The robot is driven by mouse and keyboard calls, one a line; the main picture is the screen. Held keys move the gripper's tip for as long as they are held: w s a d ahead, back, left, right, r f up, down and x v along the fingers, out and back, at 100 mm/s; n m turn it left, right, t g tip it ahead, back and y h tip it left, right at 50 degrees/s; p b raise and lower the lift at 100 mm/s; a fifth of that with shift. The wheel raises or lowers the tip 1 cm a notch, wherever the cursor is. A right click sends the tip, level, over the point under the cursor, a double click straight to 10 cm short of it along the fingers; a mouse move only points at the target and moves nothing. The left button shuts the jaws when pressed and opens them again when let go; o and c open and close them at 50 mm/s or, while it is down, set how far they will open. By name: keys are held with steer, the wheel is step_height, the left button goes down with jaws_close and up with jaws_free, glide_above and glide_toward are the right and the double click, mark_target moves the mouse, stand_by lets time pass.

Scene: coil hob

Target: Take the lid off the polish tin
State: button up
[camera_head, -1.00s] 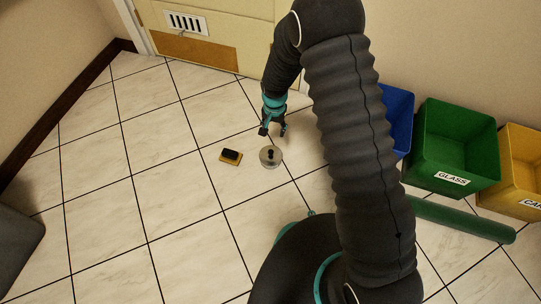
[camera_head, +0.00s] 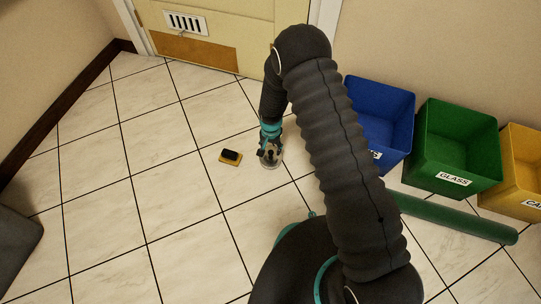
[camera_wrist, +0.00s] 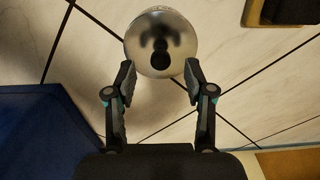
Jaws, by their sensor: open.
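The polish tin (camera_head: 270,166) is a round, shiny silver tin on the tiled floor, mostly covered by my gripper (camera_head: 269,157) in the head view. In the wrist view the tin (camera_wrist: 160,22) is seen from above, its lid closed over it, with a dark round knob (camera_wrist: 159,58) and a dark reflection on the lid. My gripper (camera_wrist: 159,70) is open and empty there. Its fingertips lie either side of the tin's near edge, with the knob between them in the picture. I cannot tell whether they touch the tin.
A black-and-tan brush (camera_head: 230,157) lies left of the tin. Blue (camera_head: 381,112), green (camera_head: 455,145) and yellow (camera_head: 522,165) bins stand along the right wall. A green roll (camera_head: 455,220) lies before them. A door (camera_head: 215,35) is behind.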

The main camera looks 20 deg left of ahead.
mark_target(271, 152)
steer(key=shift+f, duration=1.9)
jaws_close()
steer(key=shift+r, duration=0.15)
